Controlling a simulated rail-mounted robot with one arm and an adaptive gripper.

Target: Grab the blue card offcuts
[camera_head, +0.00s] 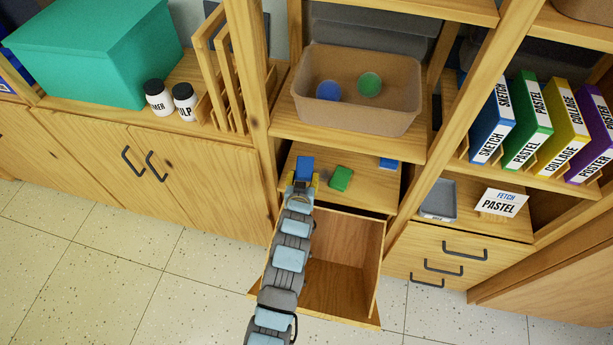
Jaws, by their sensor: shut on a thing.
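A small blue block (305,163), which looks like the blue card offcuts, is at the left of the shelf (365,190) below the brown bin. My gripper (302,180), with yellow fingertips, reaches up from below and is shut on it. The fingers hide its lower part, and I cannot tell whether it still touches the shelf. A green block (340,178) lies just right of my gripper, apart from it. Another small blue piece (388,163) lies farther right at the back of the same shelf.
An open, empty-looking wooden drawer (345,245) juts out under the shelf, beside my arm. The brown bin (360,114) above holds a blue and a green round thing. A wooden upright (250,80) stands close left.

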